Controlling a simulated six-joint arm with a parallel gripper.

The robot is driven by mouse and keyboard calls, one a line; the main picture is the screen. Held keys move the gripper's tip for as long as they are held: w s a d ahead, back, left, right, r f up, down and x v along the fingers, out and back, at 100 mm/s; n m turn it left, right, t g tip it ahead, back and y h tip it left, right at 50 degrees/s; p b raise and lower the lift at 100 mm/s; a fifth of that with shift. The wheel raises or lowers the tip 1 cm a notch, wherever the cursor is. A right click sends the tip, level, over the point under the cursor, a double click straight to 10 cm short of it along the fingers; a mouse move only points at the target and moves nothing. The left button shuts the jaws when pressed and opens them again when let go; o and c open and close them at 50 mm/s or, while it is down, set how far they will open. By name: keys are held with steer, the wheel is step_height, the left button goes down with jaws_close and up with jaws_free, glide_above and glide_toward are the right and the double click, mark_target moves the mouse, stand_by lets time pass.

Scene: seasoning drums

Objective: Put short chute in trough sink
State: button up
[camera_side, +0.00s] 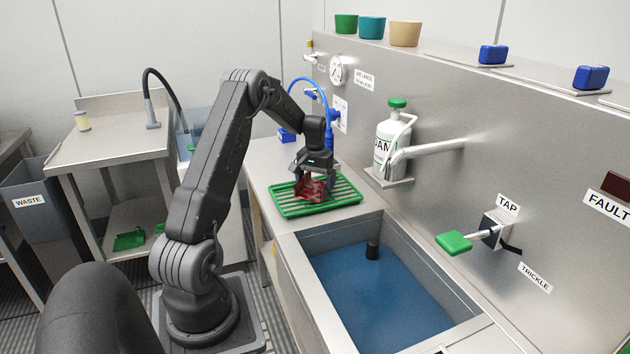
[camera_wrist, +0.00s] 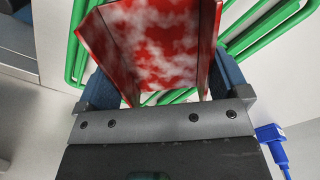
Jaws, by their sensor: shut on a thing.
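A red chute with whitish smears (camera_side: 311,188) is at the green rack, behind the sink. In the wrist view the chute (camera_wrist: 155,45) is a red channel with raised side walls, between my two fingers. My gripper (camera_side: 315,182) is shut on it, pointing down over the rack. I cannot tell whether the chute still touches the rack. The trough sink (camera_side: 305,255) is a steel basin with blue liquid, nearer the camera than the rack. A dark upright pipe stands in the liquid.
The green rack (camera_side: 348,198) lies on the steel counter. A white jug with a green cap (camera_side: 393,135) and a spout (camera_side: 435,147) stand right of it. A green-handled tap (camera_side: 454,243) juts from the wall by the sink. A blue hose (camera_side: 328,100) hangs behind my gripper.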

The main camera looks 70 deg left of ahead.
mark_target(315, 190)
steer(key=shift+f, duration=0.1)
steer(key=o, duration=0.7)
step_height(315, 190, up, 12)
steer(key=shift+r, duration=0.15)
